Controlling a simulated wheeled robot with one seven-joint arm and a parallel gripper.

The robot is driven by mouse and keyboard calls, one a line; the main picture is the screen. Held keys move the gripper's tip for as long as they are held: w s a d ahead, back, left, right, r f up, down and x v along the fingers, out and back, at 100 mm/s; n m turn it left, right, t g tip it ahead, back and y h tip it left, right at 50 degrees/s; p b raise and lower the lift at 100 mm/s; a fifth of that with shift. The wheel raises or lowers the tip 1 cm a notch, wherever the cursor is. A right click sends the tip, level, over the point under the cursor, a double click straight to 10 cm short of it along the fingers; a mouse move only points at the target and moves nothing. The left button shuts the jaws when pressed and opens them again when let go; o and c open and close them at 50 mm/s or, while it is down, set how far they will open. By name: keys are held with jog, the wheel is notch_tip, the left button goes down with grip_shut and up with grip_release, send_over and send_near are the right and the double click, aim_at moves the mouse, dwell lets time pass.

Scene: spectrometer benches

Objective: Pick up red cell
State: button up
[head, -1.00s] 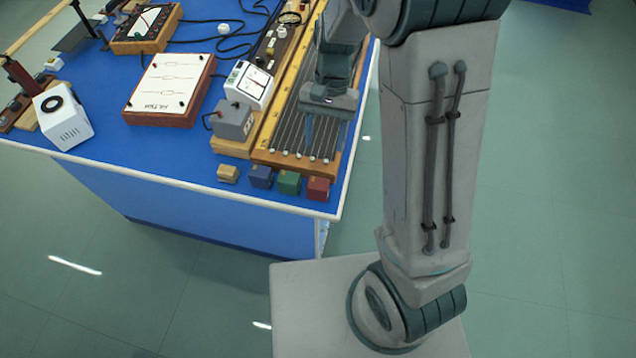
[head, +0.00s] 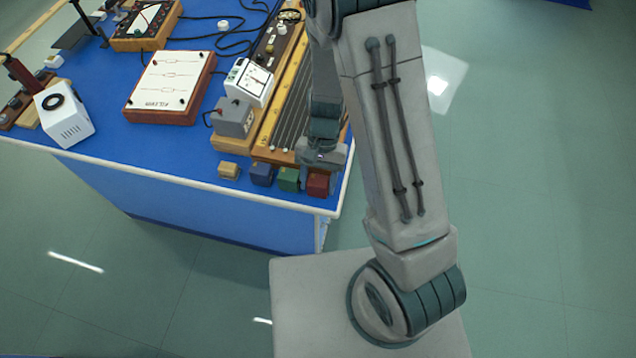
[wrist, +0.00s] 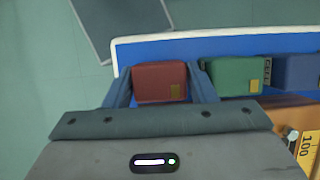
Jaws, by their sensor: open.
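The red cell (head: 318,184) is a small dark-red block at the front right corner of the blue bench, at the right end of a short row. In the wrist view the red cell (wrist: 160,82) lies between the two fingers of my gripper (wrist: 160,88), one finger on each side. My gripper (head: 304,184) is open, and the right finger in the wrist view is in the narrow space between the red cell and the green cell (wrist: 236,76). I cannot tell whether the fingers touch the red cell.
The green cell (head: 289,179), a blue cell (head: 261,174) and a small wooden block (head: 229,170) stand to the left in the row. A wooden board with wires (head: 290,120) lies behind. The bench edge (head: 300,209) is close in front.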

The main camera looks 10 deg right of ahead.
aim_at(315, 183)
jog(key=shift+s+f, duration=0.15)
jog(key=shift+f, duration=0.15)
jog(key=c, duration=0.7)
jog(key=shift+r, duration=0.2)
jog(key=shift+r, duration=0.6)
jog(key=r, duration=0.2)
jog(key=a+r, duration=0.1)
jog(key=shift+s, duration=0.25)
jog(key=s+a+r+p, duration=0.1)
jog(key=s+a+r, duration=0.5)
jog(key=a+r, duration=0.2)
jog(key=shift+s+r+p, duration=0.3)
jog(key=shift+r+p, duration=0.05)
jog(key=shift+r, duration=0.4)
